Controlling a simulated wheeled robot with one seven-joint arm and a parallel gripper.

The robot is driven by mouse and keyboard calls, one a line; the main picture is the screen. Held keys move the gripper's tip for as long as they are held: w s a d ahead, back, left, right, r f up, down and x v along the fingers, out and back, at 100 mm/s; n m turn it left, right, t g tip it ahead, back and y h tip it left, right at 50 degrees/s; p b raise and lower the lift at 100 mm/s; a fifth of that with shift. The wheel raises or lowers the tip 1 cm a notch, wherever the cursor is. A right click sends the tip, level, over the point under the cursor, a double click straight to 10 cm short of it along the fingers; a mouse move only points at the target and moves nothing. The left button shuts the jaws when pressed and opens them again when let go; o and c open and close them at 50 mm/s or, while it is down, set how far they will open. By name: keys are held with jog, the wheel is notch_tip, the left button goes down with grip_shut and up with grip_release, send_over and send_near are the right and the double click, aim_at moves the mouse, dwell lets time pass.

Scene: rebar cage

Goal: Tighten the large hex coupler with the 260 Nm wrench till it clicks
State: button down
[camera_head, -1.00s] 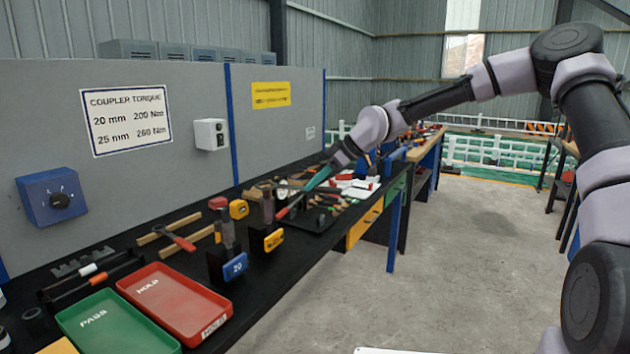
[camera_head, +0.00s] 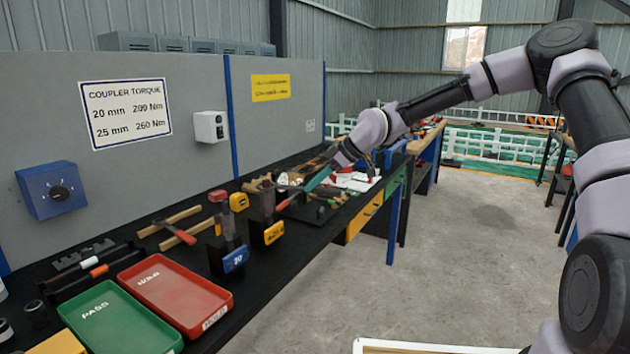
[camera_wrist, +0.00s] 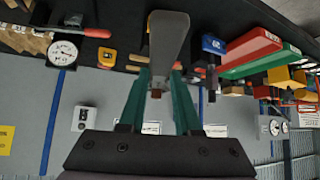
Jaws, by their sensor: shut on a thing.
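My gripper (camera_head: 312,185) has teal fingers and reaches over the bench from the right. In the wrist view my gripper (camera_wrist: 158,85) is shut on a long tool with a broad grey part (camera_wrist: 169,42). In the head view a red grip (camera_head: 285,203) shows by the fingertips; I take this tool for the wrench, but its torque marking is unreadable. A yellow-labelled block (camera_head: 273,233) holds an upright dark piece (camera_head: 262,198), perhaps the large coupler. The tool's red end is close to it; I cannot tell whether they touch. A blue-labelled block (camera_head: 235,260) stands nearer.
A red HOLD tray (camera_head: 215,317) and a green PASS tray (camera_head: 172,346) lie at the near end. A panel with a torque sign (camera_head: 126,113) stands behind. Floor (camera_head: 460,260) to the right is clear.

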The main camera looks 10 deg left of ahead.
aim_at(320, 188)
jog(key=shift+f, duration=1.65)
jog(key=shift+s, duration=0.1)
jog(key=s+a+m+t+h, duration=0.2)
jog(key=s+a+m+t, duration=0.2)
jog(key=s+m, duration=0.4)
jog(key=shift+s+t+h, duration=0.25)
jog(key=shift+t+h, duration=0.05)
jog(key=shift+t, duration=0.4)
dwell(2.1)
jog(key=shift+a, duration=0.15)
notch_tip(320, 188, up, 9)
dwell(1.8)
jog(key=shift+r, duration=0.1)
